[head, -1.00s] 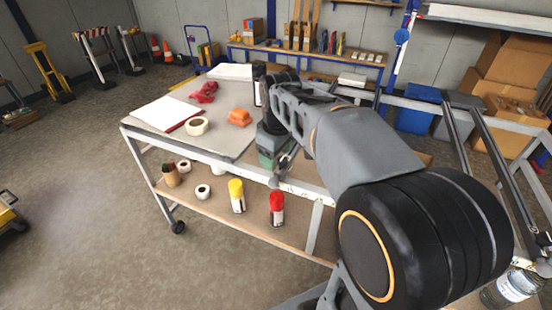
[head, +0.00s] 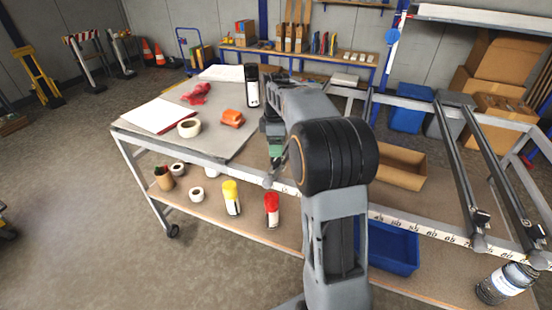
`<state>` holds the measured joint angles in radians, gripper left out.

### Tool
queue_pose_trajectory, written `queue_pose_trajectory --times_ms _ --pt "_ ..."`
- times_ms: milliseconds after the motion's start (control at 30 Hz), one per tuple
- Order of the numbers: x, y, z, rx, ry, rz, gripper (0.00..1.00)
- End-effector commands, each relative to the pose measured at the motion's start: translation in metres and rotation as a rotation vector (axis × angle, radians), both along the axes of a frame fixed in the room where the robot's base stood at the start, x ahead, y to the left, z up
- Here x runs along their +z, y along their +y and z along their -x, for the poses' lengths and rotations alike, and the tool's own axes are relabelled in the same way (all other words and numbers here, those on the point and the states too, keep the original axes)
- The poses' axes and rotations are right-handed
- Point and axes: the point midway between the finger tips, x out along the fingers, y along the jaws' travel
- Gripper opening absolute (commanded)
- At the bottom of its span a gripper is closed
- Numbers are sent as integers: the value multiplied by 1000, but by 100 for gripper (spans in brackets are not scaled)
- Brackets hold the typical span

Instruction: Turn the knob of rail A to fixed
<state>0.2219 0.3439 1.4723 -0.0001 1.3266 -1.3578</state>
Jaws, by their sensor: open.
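My gripper (head: 272,124) is a small dark shape beyond my arm, over the right end of the grey table top; its jaws are open and look empty, and the fingertips are too small to make out. Two dark sliding rails, a left one (head: 457,160) and a right one (head: 505,178), cross the frame at right, well apart from my gripper. Small grey fittings sit at their front ends, one (head: 479,243) at the left rail. I cannot read which rail is A or any knob setting.
The table top holds an orange block (head: 232,118), white tape roll (head: 189,128), red cloth (head: 197,92) and black-and-white can (head: 252,85). A ruler strip (head: 420,227) runs along the front. A cardboard tray (head: 398,166) and blue bin (head: 392,246) lie right of my arm.

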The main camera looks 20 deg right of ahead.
Motion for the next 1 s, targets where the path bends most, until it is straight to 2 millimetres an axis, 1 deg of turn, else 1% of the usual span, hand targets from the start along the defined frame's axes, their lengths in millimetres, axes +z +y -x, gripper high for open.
queue_pose_trajectory --times_ms 33,200,400,567,833,1000 --pt "-10 0 0 0 2 0 66" --pt "-34 0 0 -1 1 0 66" --pt "-51 0 0 -1 0 0 66" --pt "-56 0 0 -1 -1 0 66" --pt "-56 0 0 -1 -1 0 65" --pt "-56 0 0 -1 -1 0 48"
